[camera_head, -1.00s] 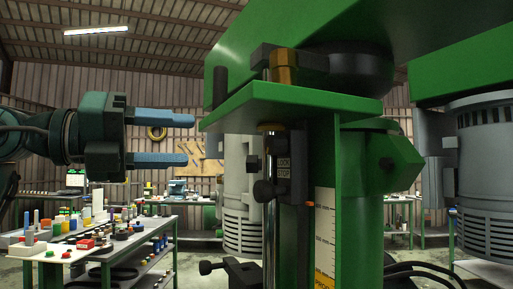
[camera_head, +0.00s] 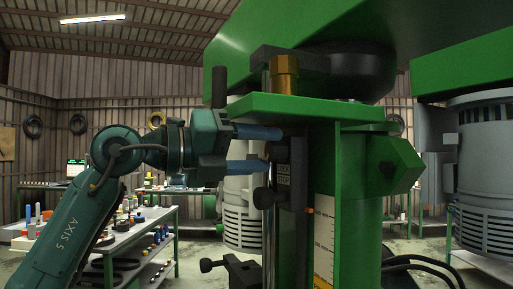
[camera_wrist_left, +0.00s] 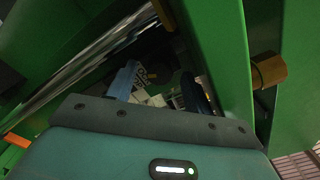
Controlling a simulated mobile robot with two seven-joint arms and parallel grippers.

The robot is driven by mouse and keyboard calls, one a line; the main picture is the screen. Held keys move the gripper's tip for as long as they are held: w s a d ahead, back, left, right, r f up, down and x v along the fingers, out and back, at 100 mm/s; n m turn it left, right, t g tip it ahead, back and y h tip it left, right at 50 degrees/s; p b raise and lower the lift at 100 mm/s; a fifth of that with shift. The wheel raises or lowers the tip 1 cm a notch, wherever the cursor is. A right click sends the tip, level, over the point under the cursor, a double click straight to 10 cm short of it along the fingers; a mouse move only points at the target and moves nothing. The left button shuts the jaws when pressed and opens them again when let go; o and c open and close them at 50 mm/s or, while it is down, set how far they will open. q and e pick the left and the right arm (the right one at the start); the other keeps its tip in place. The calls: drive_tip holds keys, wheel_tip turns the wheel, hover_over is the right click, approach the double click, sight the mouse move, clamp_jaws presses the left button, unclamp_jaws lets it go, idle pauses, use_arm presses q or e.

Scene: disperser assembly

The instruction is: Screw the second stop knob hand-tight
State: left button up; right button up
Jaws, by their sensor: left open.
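A black stop block with a small "LOCK STOP" plate (camera_head: 283,173) sits on the column of the green machine. The lower black stop knob (camera_head: 263,197) sticks out to its left. The upper knob seen earlier is hidden behind my lower finger in the head view. My left gripper (camera_head: 272,150) is open, its two blue fingers pointing right, one above the other, with the tips at the upper part of the stop block. I cannot tell whether they touch anything. In the left wrist view the fingers (camera_wrist_left: 160,88) are apart, with a dark part and the printed plate (camera_wrist_left: 143,77) between them.
A green machine plate (camera_head: 300,107) lies just above my fingers, with a brass nut (camera_head: 284,75) on top. A vertical steel rod (camera_head: 269,245) runs below. A black clamp (camera_head: 240,270) sticks out lower down. A parts table (camera_head: 150,222) stands behind left.

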use_arm(q)
drive_tip(key=shift+c, duration=0.2)
drive_tip(key=c, duration=0.9)
